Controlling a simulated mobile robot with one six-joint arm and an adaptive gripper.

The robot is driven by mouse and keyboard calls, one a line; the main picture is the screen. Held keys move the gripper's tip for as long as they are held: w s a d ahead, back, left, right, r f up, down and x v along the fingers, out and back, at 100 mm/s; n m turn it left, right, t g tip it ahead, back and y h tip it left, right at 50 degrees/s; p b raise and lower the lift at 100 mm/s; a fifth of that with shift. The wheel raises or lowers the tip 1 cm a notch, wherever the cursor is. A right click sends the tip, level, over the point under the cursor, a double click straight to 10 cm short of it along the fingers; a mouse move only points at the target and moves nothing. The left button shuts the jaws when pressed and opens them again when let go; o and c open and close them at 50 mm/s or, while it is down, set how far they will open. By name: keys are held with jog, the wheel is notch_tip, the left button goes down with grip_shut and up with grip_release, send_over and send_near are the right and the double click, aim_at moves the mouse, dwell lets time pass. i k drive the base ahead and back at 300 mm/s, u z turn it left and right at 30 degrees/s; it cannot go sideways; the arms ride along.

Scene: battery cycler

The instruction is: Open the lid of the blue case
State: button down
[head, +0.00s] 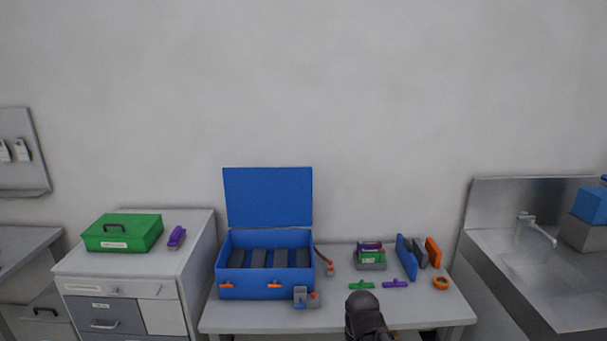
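The blue case (250,287) stands on the left part of the grey table in the head view. Its blue lid (268,197) stands upright at the back edge, so the case is open. Dark grey blocks show in a row inside, and two orange latches are on the front wall. A dark part of my arm (364,312) shows at the bottom, right of the case and apart from it. My gripper's fingers cannot be made out.
Tools, a small stacked box (370,257) and upright panels (407,257) fill the table's right side (452,309). A cabinet with a green case (123,233) stands left; a sink (548,265) is right.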

aim_at(255, 196)
jog(key=z, duration=0.05)
jog(key=i, duration=1)
jog(key=u, duration=0.05)
